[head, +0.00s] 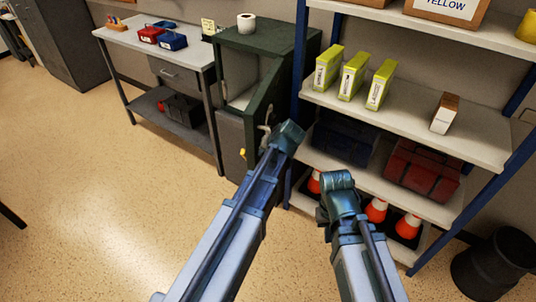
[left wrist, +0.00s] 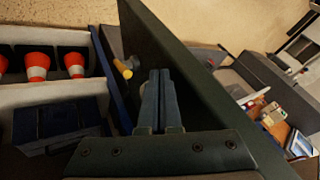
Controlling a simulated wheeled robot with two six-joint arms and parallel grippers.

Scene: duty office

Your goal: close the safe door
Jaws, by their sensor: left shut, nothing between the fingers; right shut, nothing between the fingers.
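The dark green safe (head: 265,38) stands between the side table and the shelf unit. Its front is open, showing a pale interior (head: 240,72). The door (head: 262,100) stands out from the safe's right side, towards me. In the left wrist view the door (left wrist: 185,65) is a dark slab running diagonally beside my left fingers. My left gripper (left wrist: 160,74) is shut and empty, close to the door; I cannot tell whether it touches. In the head view my left arm hides part of the door. My right gripper (head: 338,182) is shut and empty, in front of the shelves; its fingertips are hard to make out.
The shelf unit (head: 480,150) on the right holds yellow-green boxes (head: 351,76), toolboxes and orange cones (head: 376,210). A side table (head: 125,36) stands left of the safe. A paper roll (head: 246,22) is on the safe. A black bin (head: 495,265) stands lower right.

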